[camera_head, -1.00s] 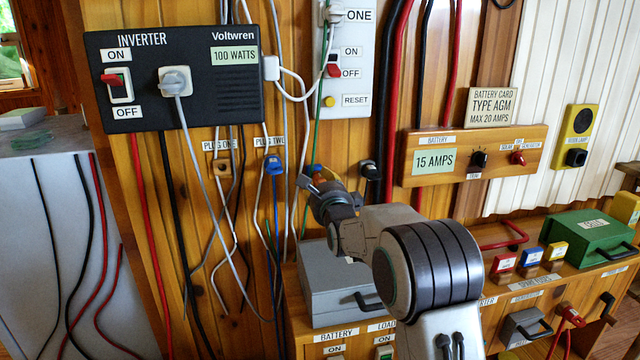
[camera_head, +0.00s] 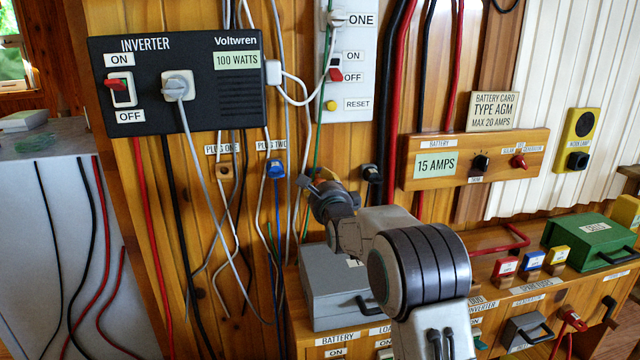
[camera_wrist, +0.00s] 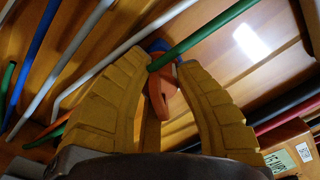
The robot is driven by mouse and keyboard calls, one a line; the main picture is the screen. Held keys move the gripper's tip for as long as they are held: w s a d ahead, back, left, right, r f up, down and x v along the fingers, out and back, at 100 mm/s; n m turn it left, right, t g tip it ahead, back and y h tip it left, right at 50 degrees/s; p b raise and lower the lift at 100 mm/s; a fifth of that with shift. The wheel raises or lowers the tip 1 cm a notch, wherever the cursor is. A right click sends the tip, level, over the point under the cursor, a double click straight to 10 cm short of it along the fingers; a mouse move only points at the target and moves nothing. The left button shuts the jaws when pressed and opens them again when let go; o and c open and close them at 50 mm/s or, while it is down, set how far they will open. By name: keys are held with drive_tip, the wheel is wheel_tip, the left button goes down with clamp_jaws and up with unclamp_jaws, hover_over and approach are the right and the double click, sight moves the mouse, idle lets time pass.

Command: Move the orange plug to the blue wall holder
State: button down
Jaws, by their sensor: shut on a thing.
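The orange plug (camera_wrist: 163,92) is between the two yellow fingers of my gripper (camera_wrist: 160,78) in the wrist view, with a green cable (camera_wrist: 205,33) crossing in front of its far end. A small blue part (camera_wrist: 158,46) shows just beyond it; I cannot tell whether they touch. In the head view my gripper (camera_head: 312,183) is in front of the plank wall, right of the blue holder (camera_head: 276,168) under the PLUG TWO label. The plug is mostly hidden there by the gripper.
Loose grey, white and green cables hang around my gripper. A black inverter (camera_head: 178,80) is at upper left. A grey box (camera_head: 335,290) stands on the cabinet below my gripper. A wooden battery panel (camera_head: 470,160) is to the right.

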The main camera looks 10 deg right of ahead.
drive_tip(key=c, duration=1)
unclamp_jaws()
drive_tip(key=shift+o, duration=0.2)
drive_tip(key=shift+s, duration=0.1)
drive_tip(key=s, duration=1.1)
drive_tip(key=shift+s, duration=0.4)
